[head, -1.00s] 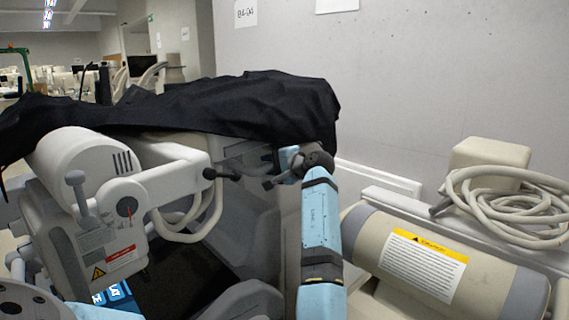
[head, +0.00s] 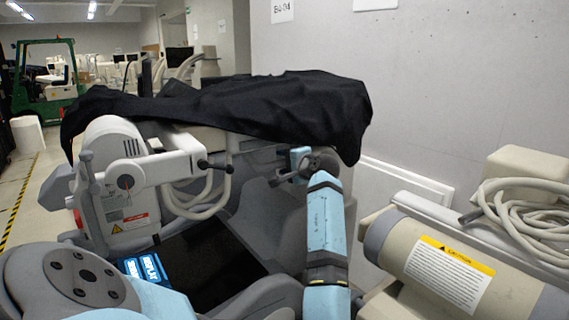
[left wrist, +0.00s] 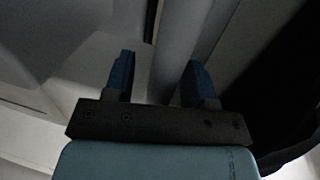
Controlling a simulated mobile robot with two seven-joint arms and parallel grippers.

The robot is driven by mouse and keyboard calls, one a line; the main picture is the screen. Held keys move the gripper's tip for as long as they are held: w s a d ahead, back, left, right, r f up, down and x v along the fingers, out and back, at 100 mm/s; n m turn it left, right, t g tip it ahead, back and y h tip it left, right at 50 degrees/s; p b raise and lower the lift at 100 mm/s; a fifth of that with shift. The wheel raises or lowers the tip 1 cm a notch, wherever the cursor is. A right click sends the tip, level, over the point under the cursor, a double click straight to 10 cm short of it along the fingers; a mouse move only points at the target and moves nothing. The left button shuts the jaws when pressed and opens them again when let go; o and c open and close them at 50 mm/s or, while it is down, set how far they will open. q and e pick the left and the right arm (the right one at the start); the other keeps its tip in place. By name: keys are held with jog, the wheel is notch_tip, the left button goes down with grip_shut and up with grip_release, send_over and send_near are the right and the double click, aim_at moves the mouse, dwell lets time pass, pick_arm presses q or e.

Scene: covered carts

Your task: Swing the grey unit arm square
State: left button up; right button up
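The grey unit (head: 112,185) stands at the left in the head view, with a red-and-white label and a warning triangle. Its pale arm (head: 165,168) reaches right from the round dial joint and ends at a dark knob (head: 204,164). My left gripper (head: 288,168) is to the right of that knob, with a clear gap between them, beneath the edge of the black cover. In the left wrist view its two blue-tipped fingers (left wrist: 158,78) are apart with nothing held between them; a pale grey bar lies beyond. My right gripper is not seen.
A black cover (head: 225,110) drapes over the cart behind. A beige cylinder (head: 430,265) with a yellow label and a coiled hose (head: 530,215) sit at the right. A wall (head: 430,100) closes the back right. Open floor (head: 45,195) lies at the far left.

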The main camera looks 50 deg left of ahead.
pick_arm(q)
jog(key=shift+w+d+r, duration=0.1)
jog(key=shift+d, duration=0.15)
jog(key=shift+w+d, duration=0.1)
jog(key=shift+d, duration=0.1)
jog(key=d+r+b, duration=0.2)
jog(key=d, duration=1.1)
jog(key=shift+d+r, duration=0.15)
jog(key=shift+r, duration=0.15)
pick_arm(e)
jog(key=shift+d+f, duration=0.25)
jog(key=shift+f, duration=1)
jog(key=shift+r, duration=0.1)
